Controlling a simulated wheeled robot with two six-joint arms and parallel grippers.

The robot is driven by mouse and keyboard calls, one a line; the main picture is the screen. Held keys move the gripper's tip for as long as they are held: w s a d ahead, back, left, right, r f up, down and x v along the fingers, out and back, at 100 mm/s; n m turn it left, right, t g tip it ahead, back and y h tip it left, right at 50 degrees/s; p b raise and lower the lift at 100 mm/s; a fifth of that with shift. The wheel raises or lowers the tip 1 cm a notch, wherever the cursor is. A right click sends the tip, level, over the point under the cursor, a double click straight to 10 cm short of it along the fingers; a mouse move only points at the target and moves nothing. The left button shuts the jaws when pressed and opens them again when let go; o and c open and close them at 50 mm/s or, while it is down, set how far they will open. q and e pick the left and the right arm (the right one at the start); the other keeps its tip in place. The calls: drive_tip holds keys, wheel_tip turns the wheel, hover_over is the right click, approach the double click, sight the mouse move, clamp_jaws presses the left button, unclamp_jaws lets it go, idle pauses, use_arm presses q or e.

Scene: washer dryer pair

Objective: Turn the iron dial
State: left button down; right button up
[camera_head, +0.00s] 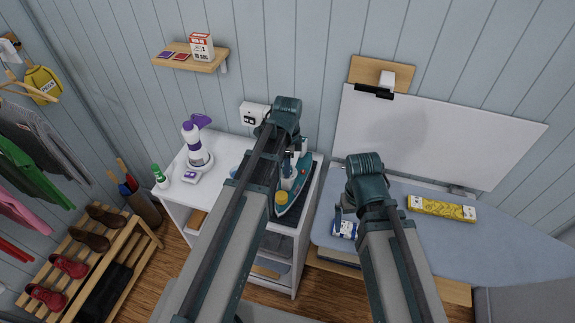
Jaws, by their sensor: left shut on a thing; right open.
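The teal and white iron (285,207) sits on a dark mat on top of the white cabinet, partly behind my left arm. A round yellow part (282,197), which looks like its dial, shows near the lower end of the iron. My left gripper (294,170) reaches down onto the upper part of the iron and is shut on it. Its fingertips are small and partly hidden, so I cannot tell exactly which part they grip. My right gripper (344,228) is open, low over the left end of the ironing board, apart from the iron.
The white cabinet top (215,190) holds a purple and white steamer (195,148) and a green-capped bottle (159,176). A grey-blue ironing board (420,245) with a yellow patterned box (441,208) lies right. A shoe rack (135,232) stands left. A shelf (205,55) hangs above.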

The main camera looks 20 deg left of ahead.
idle(0.3)
use_arm(q)
drive_tip(key=shift+c, duration=2.2)
unclamp_jaws()
drive_tip(key=shift+r, duration=0.1)
wheel_tip(320, 180, up, 14)
drive_tip(key=p, duration=1.4)
drive_tip(key=shift+f, duration=0.3)
wheel_tip(320, 180, down, 13)
drive_tip(key=b, duration=1.3)
drive_tip(key=shift+r, duration=0.1)
